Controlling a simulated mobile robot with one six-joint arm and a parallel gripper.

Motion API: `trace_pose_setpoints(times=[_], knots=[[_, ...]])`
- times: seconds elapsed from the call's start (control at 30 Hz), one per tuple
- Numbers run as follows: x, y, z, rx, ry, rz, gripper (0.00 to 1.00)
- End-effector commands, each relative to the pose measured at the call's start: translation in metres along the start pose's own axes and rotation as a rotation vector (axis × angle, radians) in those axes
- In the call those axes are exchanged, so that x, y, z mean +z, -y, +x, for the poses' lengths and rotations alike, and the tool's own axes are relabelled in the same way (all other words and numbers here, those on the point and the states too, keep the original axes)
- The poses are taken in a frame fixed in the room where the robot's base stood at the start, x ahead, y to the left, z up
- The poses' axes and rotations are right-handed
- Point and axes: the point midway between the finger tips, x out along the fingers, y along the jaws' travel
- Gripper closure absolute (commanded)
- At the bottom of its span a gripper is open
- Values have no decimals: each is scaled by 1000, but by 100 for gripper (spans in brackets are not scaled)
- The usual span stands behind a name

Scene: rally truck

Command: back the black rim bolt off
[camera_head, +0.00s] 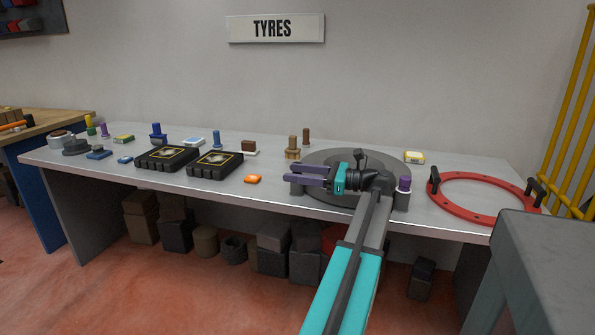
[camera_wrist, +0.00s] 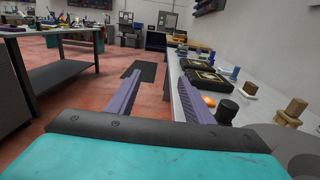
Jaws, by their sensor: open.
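The dark grey wheel rim (camera_head: 322,159) lies flat on the bench, partly hidden by my arm. A dark peg at its front left edge, likely the black bolt (camera_head: 296,188), shows just under my gripper's finger. In the wrist view the black bolt (camera_wrist: 228,109) stands upright, outside and to the right of the right finger. My gripper (camera_head: 291,173) is open and empty, its purple fingers pointing left above the rim. In the wrist view the gap between the fingers (camera_wrist: 157,76) holds nothing. A purple bolt (camera_head: 404,184) stands at the rim's right.
Brown bolts (camera_head: 306,136) stand behind the rim; one also shows in the wrist view (camera_wrist: 292,110). A red ring (camera_head: 478,174) lies to the right. Black trays (camera_head: 214,163) and an orange block (camera_head: 252,179) lie left. A grey block (camera_head: 545,240) stands at front right.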

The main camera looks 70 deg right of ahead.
Motion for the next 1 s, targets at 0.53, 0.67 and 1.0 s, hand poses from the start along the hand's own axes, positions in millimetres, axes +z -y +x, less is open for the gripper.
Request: trace_pose_setpoints(times=[0.53,0.67,1.0], knots=[[1,-10,-3,0,0,0,53],[0,-9,0,-1,5,5,53],[-14,4,68,-34,117,136,53]])
